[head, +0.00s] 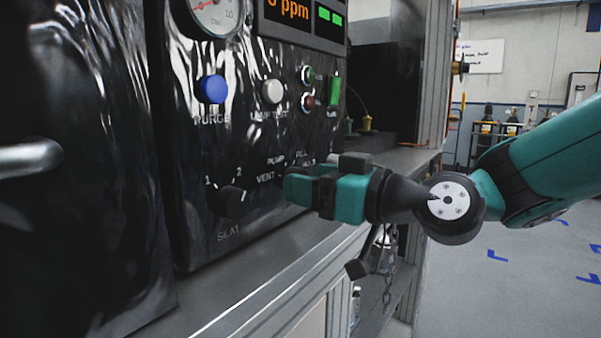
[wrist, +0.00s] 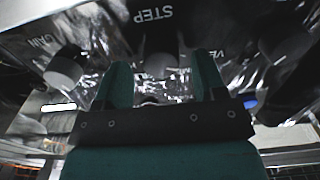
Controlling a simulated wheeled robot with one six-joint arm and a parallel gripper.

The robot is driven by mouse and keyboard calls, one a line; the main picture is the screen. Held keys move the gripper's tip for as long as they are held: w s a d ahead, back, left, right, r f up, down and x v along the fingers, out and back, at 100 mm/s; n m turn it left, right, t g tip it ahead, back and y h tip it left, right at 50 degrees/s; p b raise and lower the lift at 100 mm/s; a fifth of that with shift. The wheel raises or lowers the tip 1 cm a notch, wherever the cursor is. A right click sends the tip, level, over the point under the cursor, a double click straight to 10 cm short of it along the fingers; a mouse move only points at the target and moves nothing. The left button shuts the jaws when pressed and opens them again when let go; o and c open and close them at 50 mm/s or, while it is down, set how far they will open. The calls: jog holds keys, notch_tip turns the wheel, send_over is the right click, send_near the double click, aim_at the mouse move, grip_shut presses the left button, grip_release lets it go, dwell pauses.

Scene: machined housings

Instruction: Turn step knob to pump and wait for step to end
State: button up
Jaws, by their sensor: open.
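The step knob (wrist: 158,66) shows dimly between my fingers in the wrist view, below the word STEP. In the head view it is hidden behind my gripper (head: 297,186), beside the labels PUMP, VENT and part of FILL. My gripper is open, its two green fingers (wrist: 160,80) pointing at the black panel (head: 195,150), one on each side of the knob. Whether the fingers touch the knob cannot be told. The knob's pointer direction cannot be seen. The display (head: 300,15) shows an orange ppm reading and two green bars.
A dark seat knob (head: 233,200) with marks 1 and 2 is left of my gripper. Above are a blue purge button (head: 213,89), a white lamp test button (head: 272,91), a green light (head: 307,76), a red one (head: 307,102) and a green switch (head: 334,91). A metal ledge (head: 270,262) runs below.

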jog(key=shift+w+a, duration=0.3)
jog(key=shift+a, duration=0.15)
jog(key=shift+c, duration=0.2)
jog(key=c, duration=0.9)
jog(key=shift+o, duration=0.2)
jog(key=shift+a, duration=0.15)
jog(key=shift+m, duration=0.3)
jog(key=m, duration=0.2)
jog(key=shift+d+m, duration=0.2)
jog(key=shift+m, duration=0.1)
jog(key=m+p, duration=0.1)
jog(key=m, duration=0.4)
jog(key=shift+m, duration=0.3)
jog(key=shift+w, duration=0.1)
